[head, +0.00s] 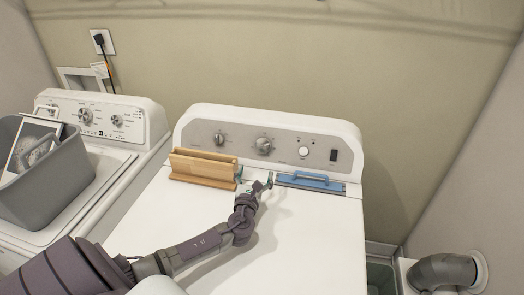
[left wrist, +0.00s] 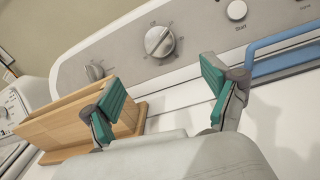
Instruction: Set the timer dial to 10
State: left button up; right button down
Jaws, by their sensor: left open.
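The large round dial (head: 263,146) is in the middle of the control panel (head: 284,133) of the right-hand machine. It also shows in the left wrist view (left wrist: 159,41), with a pale raised grip set at a slant; its printed numbers are too small to read. A smaller dial (head: 219,138) is to its left. Which one is the timer dial I cannot read. My left gripper (head: 254,175) is open and empty, in front of and below the large dial, apart from it. In the left wrist view its teal-padded fingers (left wrist: 163,100) frame the space below the dial. My right gripper is not in view.
A wooden box-like holder (head: 204,167) stands left of my gripper on the machine top (head: 310,235). A blue-handled tool (head: 311,181) lies to its right. A white button (head: 304,151) is right of the large dial. A grey basket (head: 45,190) sits on the left machine.

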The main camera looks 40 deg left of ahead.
aim_at(262, 147)
pick_arm(q)
jog(key=x, duration=1.2)
jog(key=shift+w+a, duration=0.1)
jog(key=shift+w, duration=0.05)
jog(key=c, duration=1.2)
jog(key=n+g+y, duration=0.1)
jog(key=n, duration=0.2)
jog(key=shift+b, duration=0.4)
jog(key=o, duration=1.2)
